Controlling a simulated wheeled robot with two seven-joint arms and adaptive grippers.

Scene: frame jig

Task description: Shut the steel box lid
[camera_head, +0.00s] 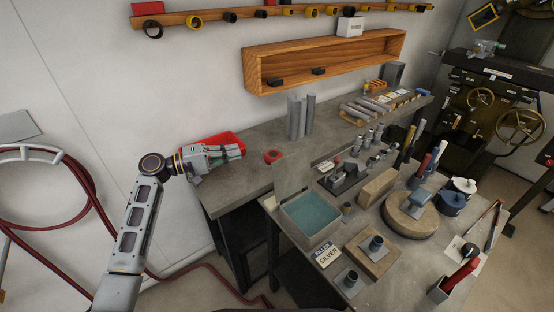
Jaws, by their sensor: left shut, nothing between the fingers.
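The steel box (283,221) sits at the near left corner of the front bench, and its teal inside shows from above. Its lid (292,178) stands up, open, along the box's back edge as a thin grey panel. My left gripper (241,152) is shut and empty. In the picture it is up and to the left of the lid, in front of a red tray (224,138), and apart from the lid. My right gripper is not in view.
A red tape ring (273,156) and grey cylinders (301,117) are on the back bench.

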